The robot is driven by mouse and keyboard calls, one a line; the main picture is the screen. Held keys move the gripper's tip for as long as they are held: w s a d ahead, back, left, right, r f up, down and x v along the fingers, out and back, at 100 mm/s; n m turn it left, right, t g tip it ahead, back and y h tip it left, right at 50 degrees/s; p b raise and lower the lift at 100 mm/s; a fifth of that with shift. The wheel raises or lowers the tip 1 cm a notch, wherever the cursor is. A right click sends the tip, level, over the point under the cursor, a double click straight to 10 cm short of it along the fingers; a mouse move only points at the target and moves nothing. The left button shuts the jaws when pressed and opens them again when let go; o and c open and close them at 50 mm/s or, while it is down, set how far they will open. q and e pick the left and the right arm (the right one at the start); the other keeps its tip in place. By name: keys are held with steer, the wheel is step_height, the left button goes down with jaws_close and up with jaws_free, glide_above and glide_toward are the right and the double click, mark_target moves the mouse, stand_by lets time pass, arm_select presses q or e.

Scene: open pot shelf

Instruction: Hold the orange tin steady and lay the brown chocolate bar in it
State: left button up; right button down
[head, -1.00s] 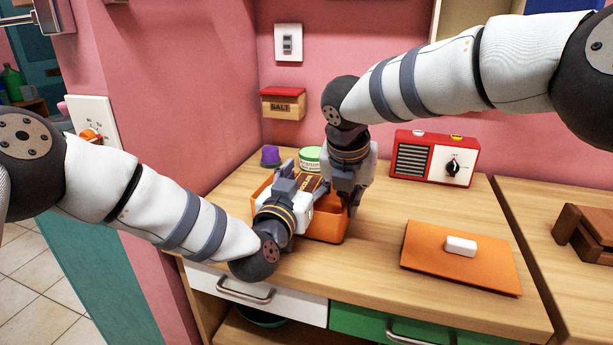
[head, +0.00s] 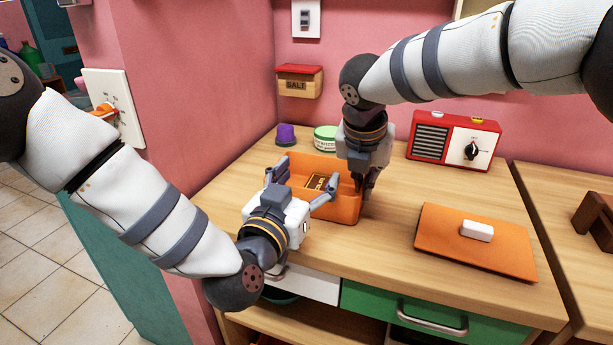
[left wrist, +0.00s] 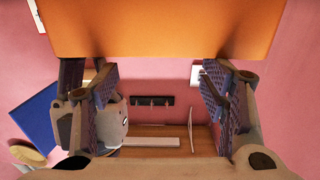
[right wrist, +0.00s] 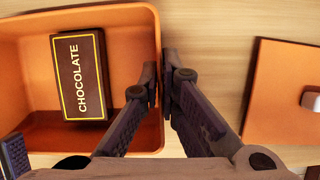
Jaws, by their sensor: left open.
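The orange tin (head: 335,207) stands open on the wooden counter. The brown chocolate bar (head: 317,181) is inside it; in the right wrist view the bar (right wrist: 80,75) lies face up on the tin's floor, apart from the fingers. My left gripper (head: 303,183) is open and empty at the tin's near side. In the left wrist view an orange wall of the tin (left wrist: 165,28) fills the top, beyond the spread fingers (left wrist: 148,85). My right gripper (head: 366,190) is shut on the tin's right wall; the right wrist view shows one finger inside and one outside (right wrist: 162,80).
An orange lid (head: 450,237) with a white handle lies flat to the right. A red radio (head: 430,137), a green-and-white jar (head: 325,138) and a purple-capped container (head: 286,135) stand behind. A salt box (head: 298,83) hangs on the wall. Bare counter separates tin and lid.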

steer(key=shift+w+d+f, duration=0.1)
steer(key=shift+d+f, duration=0.1)
steer(key=c, duration=1.7)
jaws_free()
steer(key=shift+r, duration=0.1)
